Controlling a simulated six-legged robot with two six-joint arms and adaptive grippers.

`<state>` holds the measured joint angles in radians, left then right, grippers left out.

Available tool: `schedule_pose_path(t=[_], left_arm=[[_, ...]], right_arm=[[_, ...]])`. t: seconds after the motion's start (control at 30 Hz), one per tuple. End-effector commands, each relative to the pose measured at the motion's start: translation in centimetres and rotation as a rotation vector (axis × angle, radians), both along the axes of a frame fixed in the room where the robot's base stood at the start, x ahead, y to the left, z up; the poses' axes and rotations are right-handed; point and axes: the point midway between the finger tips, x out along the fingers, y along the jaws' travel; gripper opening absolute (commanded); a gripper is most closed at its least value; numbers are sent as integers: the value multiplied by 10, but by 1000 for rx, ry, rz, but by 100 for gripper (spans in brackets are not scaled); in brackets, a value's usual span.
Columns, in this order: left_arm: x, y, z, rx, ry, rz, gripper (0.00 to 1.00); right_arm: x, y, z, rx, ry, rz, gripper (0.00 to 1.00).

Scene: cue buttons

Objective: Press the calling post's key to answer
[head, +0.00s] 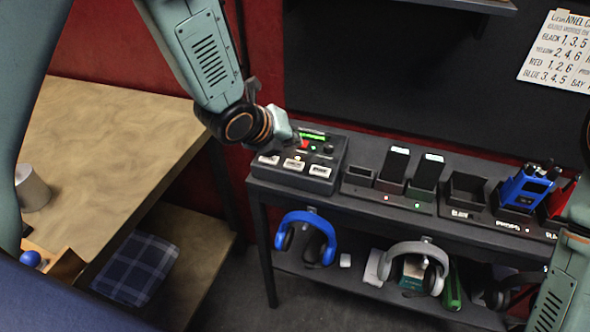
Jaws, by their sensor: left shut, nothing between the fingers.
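A black desk console (325,160) stands at the left end of the dark shelf unit. It has a lit green strip (313,136), a small red light or button (304,145), dark round knobs and white labelled keys (293,165) along its front. The key labels are too small to read. My left gripper (298,139) is shut and empty at the console's back left, its tip close to the red spot. I cannot tell whether it touches the console. The tip partly covers the console's rear left. My right arm's link shows at lower right, but its gripper is out of view.
Charging slots (390,185), an empty black bin (466,188) and a blue radio (527,186) line the shelf top (350,205). Blue headphones (306,238) and grey headphones (414,262) are below. A wooden table (110,130) stands left; a channel chart (560,50) hangs upper right.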

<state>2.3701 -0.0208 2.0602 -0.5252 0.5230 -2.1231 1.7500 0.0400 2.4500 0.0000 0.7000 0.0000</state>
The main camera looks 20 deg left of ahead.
Motion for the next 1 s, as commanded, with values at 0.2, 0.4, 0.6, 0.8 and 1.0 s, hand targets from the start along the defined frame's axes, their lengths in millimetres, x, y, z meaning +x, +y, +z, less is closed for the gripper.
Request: schedule_pose_path(t=[0.2, 0.4, 0.6, 0.8, 1.0], left_arm=[[0, 0, -28, 0, -1, 1, 0], [0, 0, -37, 0, -1, 1, 0], [0, 0, -35, 0, -1, 1, 0], [0, 0, -35, 0, -1, 1, 0], [0, 0, -35, 0, -1, 1, 0]], right_arm=[[0, 0, -25, 0, 0, 0, 40], [0, 0, -33, 0, 0, 0, 40], [0, 0, -32, 0, 0, 0, 40], [0, 0, -32, 0, 0, 0, 40], [0, 0, -32, 0, 0, 0, 40]])
